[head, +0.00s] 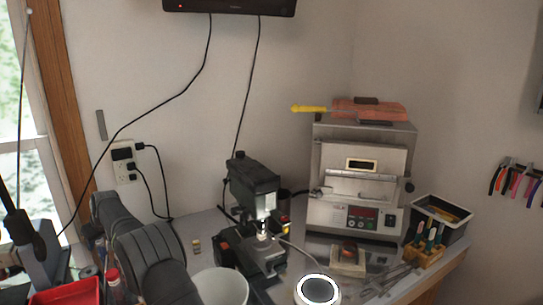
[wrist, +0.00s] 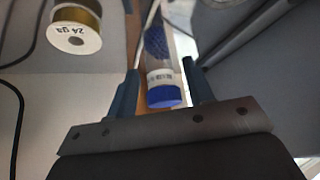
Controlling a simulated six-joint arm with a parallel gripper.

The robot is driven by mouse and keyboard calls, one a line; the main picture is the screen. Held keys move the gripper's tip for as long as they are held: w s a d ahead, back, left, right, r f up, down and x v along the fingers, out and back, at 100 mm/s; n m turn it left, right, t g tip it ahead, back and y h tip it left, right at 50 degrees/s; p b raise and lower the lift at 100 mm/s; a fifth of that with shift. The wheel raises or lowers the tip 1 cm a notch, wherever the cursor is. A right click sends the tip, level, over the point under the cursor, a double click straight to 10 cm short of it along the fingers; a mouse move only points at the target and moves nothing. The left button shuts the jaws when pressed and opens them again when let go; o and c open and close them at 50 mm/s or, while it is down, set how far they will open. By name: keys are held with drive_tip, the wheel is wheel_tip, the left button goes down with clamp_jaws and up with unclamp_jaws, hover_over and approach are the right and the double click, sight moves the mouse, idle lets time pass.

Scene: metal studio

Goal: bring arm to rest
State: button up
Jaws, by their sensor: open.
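My gripper (wrist: 159,70) shows in the wrist view with its two dark fingers apart. A clear tube with a blue cap (wrist: 165,97) and a printed label lies beyond and between the fingers in the picture. A gap shows beside the cap, and I cannot tell how far the tube is from the fingers in depth. Nothing is clamped. In the head view I cannot make out the gripper.
A spool marked 24 ga (wrist: 75,33) is at the wrist view's upper left. The head view shows a small kiln (head: 357,185), a black bench machine (head: 254,190), a white cup (head: 221,287), a red bin (head: 78,293) and a wooden tool block (head: 424,256) on the bench.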

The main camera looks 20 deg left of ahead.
drive_tip(key=shift+x, duration=0.8)
wheel_tip(320, 180, up, 4)
drive_tip(key=shift+f, duration=0.1)
drive_tip(key=shift+w+d+r, duration=0.3)
drive_tip(key=shift+d+r, duration=0.15)
drive_tip(key=shift+d, duration=0.05)
drive_tip(key=shift+a, duration=0.1)
drive_tip(key=shift+s+a+f, duration=0.2)
drive_tip(key=shift+a+f, duration=0.05)
drive_tip(key=shift+f, duration=0.05)
wheel_tip(320, 180, down, 4)
drive_tip(key=shift+s+a, duration=0.1)
drive_tip(key=shift+s, duration=0.05)
drive_tip(key=v, duration=1)
drive_tip(key=shift+r, duration=0.25)
